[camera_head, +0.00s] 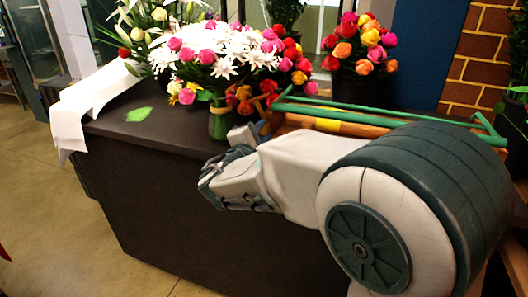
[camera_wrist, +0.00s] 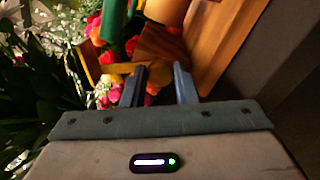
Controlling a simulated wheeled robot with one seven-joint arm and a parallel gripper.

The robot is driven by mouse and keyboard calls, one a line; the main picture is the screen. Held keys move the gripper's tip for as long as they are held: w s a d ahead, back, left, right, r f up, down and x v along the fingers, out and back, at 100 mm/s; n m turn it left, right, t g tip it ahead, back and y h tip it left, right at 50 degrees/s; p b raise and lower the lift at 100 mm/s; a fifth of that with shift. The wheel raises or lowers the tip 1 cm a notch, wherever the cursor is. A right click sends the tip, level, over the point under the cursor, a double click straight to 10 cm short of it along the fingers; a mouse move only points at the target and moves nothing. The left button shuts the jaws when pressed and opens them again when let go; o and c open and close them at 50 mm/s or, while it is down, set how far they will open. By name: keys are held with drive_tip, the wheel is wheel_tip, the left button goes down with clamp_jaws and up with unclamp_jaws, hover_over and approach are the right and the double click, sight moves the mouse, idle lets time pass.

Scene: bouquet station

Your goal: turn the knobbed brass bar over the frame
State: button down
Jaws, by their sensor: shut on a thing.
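The frame is a set of green rails (camera_head: 385,113) over a wooden base on the counter's right part, mostly behind my arm. A yellow-brown bar, which looks like the brass bar (camera_head: 266,116), stands at the frame's left end. My gripper (camera_head: 243,134) reaches it from the front. In the wrist view, the two blue-grey fingers of my gripper (camera_wrist: 160,75) are close to a thin yellow bar (camera_wrist: 122,68) crossing at their tips, and they are shut on it. A brown wooden block (camera_wrist: 160,43) is just beyond. I cannot make out a knob.
A green vase with a bouquet (camera_head: 218,122) stands close left of my gripper. More flowers (camera_head: 358,45) are behind the frame. White ribbon (camera_head: 70,115) hangs over the left of the dark counter (camera_head: 165,137). A green patch (camera_head: 139,114) lies near it.

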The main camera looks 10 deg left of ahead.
drive_tip(key=m+b, duration=0.1)
drive_tip(key=b, duration=0.2)
drive_tip(key=m+b, duration=0.2)
drive_tip(key=b, duration=0.1)
drive_tip(key=shift+f+b, duration=0.3)
drive_tip(key=shift+b, duration=0.05)
drive_tip(key=shift+r+m+b, duration=0.15)
drive_tip(key=shift+m+b, duration=0.55)
drive_tip(key=shift+b, duration=0.4)
drive_tip(key=shift+r+m+b, duration=0.15)
drive_tip(key=shift+m+b, duration=0.15)
drive_tip(key=shift+b, duration=0.1)
drive_tip(key=c, duration=1.2)
unclamp_jaws()
drive_tip(key=shift+o, duration=0.2)
drive_tip(key=p+v, duration=0.1)
drive_tip(key=v, duration=1.3)
drive_tip(key=shift+p, duration=0.4)
